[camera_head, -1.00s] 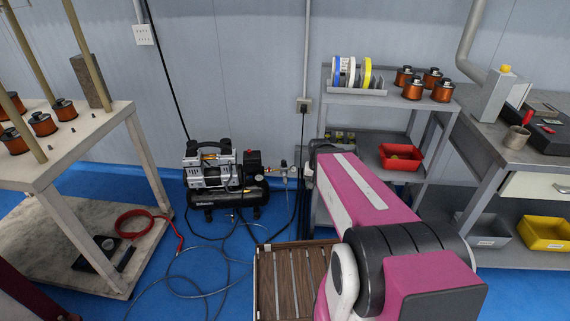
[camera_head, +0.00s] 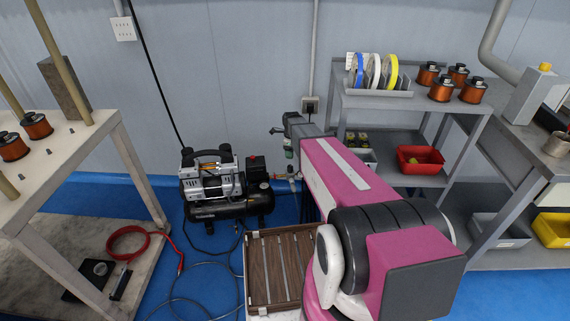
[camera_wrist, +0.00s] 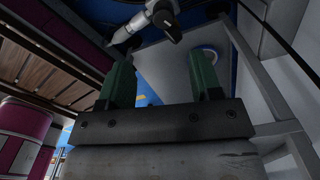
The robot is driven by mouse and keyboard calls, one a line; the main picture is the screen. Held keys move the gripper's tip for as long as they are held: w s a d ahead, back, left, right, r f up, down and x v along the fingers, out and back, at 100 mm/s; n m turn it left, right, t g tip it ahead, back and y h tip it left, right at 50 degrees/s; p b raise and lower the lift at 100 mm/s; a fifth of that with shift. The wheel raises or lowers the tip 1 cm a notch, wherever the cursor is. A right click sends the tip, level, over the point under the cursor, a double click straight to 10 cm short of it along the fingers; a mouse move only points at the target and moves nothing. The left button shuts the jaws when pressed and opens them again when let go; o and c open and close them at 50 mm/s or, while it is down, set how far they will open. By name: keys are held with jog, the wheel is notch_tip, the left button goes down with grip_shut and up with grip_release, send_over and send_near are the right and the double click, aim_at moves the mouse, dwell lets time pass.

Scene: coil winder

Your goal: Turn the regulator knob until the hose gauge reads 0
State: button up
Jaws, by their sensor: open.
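The air compressor (camera_head: 215,190) stands on the blue floor left of my arm. Small fittings (camera_head: 292,178) show at its right end, below my gripper (camera_head: 288,152); the regulator knob and the hose gauge cannot be made out there. In the wrist view, my gripper (camera_wrist: 160,80) has its two green fingers apart with nothing between them. A silver and black fitting (camera_wrist: 150,22) lies beyond the fingertips, not touching them as far as I can see. I cannot tell whether it carries the knob. No gauge reading is legible.
A grey shelf cart (camera_head: 420,103) stands to the right, a white table (camera_head: 60,165) to the left. Loose hose (camera_head: 185,272) lies on the floor between.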

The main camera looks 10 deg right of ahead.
aim_at(290, 166)
jog(key=shift+w+a+f, duration=0.1)
jog(key=shift+w+f, duration=0.3)
notch_tip(290, 166, down, 10)
jog(key=shift+f, duration=0.1)
jog(key=c, duration=0.9)
